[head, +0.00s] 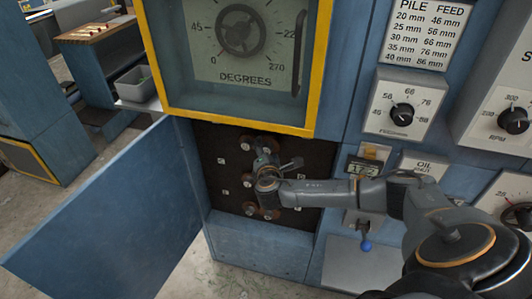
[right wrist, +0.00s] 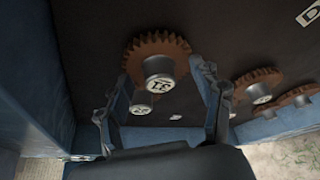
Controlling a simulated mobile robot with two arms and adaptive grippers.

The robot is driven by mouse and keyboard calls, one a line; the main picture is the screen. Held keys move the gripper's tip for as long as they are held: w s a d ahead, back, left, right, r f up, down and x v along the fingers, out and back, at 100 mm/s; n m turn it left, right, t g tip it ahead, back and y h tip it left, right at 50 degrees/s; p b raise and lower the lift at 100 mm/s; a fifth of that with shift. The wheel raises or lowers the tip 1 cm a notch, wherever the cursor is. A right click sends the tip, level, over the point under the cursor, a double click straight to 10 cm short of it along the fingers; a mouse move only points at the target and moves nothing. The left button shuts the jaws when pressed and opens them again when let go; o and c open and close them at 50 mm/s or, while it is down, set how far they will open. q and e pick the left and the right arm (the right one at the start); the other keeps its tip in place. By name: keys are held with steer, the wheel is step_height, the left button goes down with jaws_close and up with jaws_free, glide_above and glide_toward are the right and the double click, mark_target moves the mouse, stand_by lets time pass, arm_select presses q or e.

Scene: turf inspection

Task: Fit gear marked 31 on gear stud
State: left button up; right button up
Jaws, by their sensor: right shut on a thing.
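The gear marked 31 (right wrist: 158,62) is brown and toothed, with a pale hub whose number shows in the right wrist view. My right gripper (right wrist: 166,84) has a finger on either side of this gear and is shut on it. In the head view the right gripper (head: 265,158) is inside the open dark compartment (head: 222,190), in front of its back wall. The gripper hides much of the gear there. I cannot make out the bare gear stud or whether the gear touches one. My left gripper is not in view.
Other brown gears (right wrist: 257,87) sit on the back wall at right, and another hub (right wrist: 142,103) shows below the held gear. The blue door (head: 110,220) stands open at left. A yellow-framed dial window (head: 235,125) is above the compartment; a blue-knobbed lever (head: 366,245) is right.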

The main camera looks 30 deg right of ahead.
steer(key=shift+w+d+r, duration=0.1)
steer(key=shift+d, duration=0.05)
steer(key=o, duration=1.4)
steer(key=shift+c, duration=0.2)
steer(key=v, duration=1.2)
